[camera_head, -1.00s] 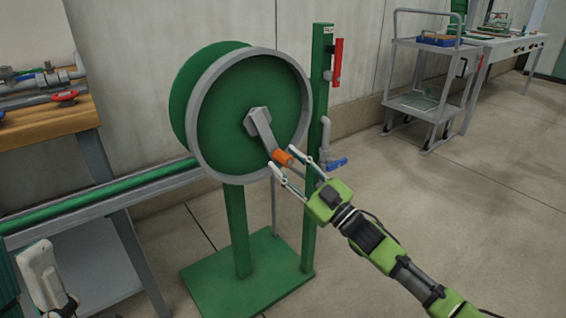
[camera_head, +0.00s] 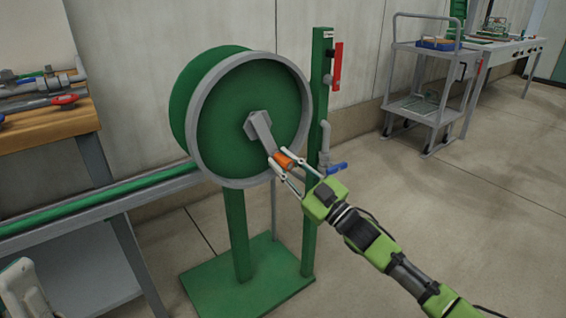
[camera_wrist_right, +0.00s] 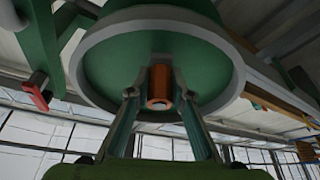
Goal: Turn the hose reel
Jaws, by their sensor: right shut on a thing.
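The green hose reel (camera_head: 225,120) with a grey rim stands on a green post and base plate. Its grey crank arm (camera_head: 262,133) points down and to the right from the hub. An orange handle (camera_head: 284,159) is at the crank's end. My right gripper (camera_head: 280,164) is shut on the orange handle, with a finger on each side of it. In the right wrist view the handle (camera_wrist_right: 159,88) sits between the two fingers, in front of the reel face (camera_wrist_right: 110,65).
A green post (camera_head: 316,150) with a red lever (camera_head: 337,66) and a blue-handled valve (camera_head: 336,168) stands close right of the reel. A workbench (camera_head: 50,130) and a rail with a green hose (camera_head: 100,200) are at left. A grey cart (camera_head: 425,95) stands back right. Floor at right is clear.

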